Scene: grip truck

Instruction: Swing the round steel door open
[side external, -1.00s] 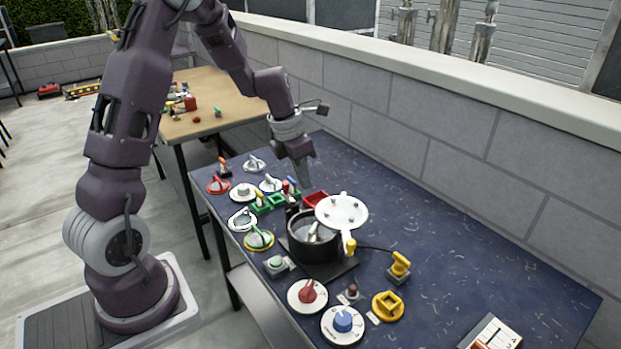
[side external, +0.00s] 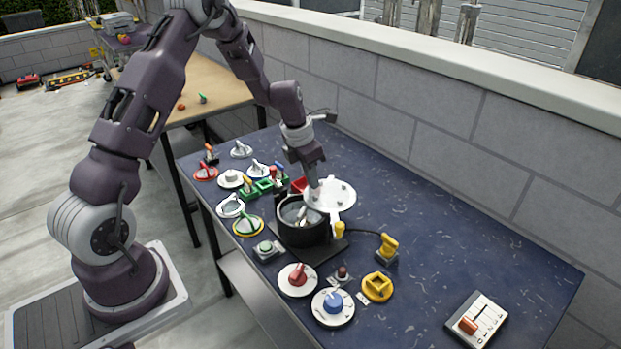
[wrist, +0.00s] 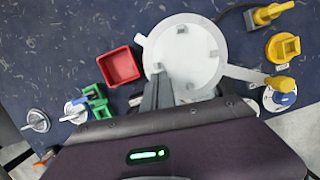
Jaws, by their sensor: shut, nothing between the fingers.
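The round steel door (side external: 338,200) is a pale disc with several small studs. In the side external view it stands out behind and to the right of a black round housing (side external: 303,231), whose mouth is partly uncovered. A yellow-tipped handle (side external: 339,230) sticks out from the door; it also shows in the wrist view (wrist: 278,84). My gripper (side external: 314,192) is shut and empty, pointing down at the door's left part. In the wrist view the fingers (wrist: 160,82) overlap the near-left edge of the door (wrist: 195,48); I cannot tell whether they touch. My gripper hides the housing there.
A red open bin (wrist: 120,67) sits left of the door, with green blocks (wrist: 93,98) beside it. Several dials and knobs crowd the table's front and left. A yellow plug (side external: 388,246) on a black cable stands to the right. The blue tabletop is clear at back right.

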